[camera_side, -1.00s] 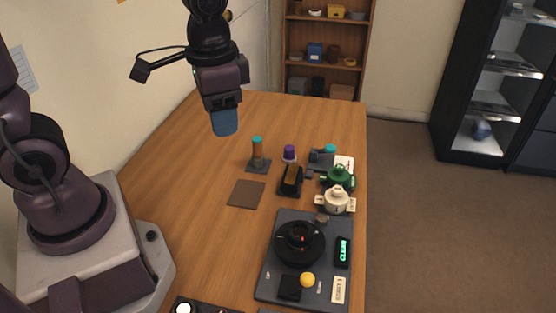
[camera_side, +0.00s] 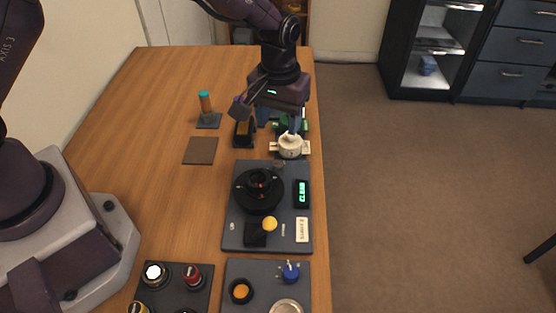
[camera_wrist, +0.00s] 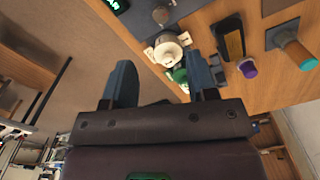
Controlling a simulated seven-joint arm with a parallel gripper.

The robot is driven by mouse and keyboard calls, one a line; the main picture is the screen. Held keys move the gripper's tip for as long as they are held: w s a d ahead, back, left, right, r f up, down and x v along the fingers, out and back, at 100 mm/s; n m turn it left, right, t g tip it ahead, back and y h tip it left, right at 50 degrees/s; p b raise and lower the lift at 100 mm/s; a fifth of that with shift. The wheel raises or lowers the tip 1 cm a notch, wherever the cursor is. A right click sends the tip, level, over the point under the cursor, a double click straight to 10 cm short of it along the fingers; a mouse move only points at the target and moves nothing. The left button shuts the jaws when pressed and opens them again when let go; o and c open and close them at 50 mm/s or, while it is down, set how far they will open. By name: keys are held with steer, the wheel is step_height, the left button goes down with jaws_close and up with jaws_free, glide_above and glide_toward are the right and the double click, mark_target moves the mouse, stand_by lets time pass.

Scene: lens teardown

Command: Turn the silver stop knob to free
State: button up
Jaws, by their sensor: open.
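A small silver-grey knob (camera_side: 279,164), which I take for the stop knob, sits at the back edge of the dark grey board (camera_side: 236,228). In the wrist view the knob (camera_wrist: 160,16) shows at the top, with a shiny face; its setting cannot be read. My gripper (camera_side: 291,124) is behind it in the side view, close above the white and green parts. In the wrist view my gripper (camera_wrist: 162,72) has its blue fingers wide apart, with nothing held between them. The board carries a black ring-shaped lens mount (camera_side: 256,206) and a green-lit display reading CLEAR (camera_side: 302,193).
A white eared part (camera_side: 291,147) and a green part (camera_wrist: 180,76) stand just behind the board. A dark block (camera_side: 244,134), a brown mat (camera_side: 200,151) and a teal-topped post (camera_side: 205,104) are to the left. The table's right edge is close by.

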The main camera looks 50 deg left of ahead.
mark_target(278, 163)
step_height(278, 163, down, 12)
steer(key=shift+s+f, duration=0.1)
stand_by(0.4)
steer(key=c, duration=0.9)
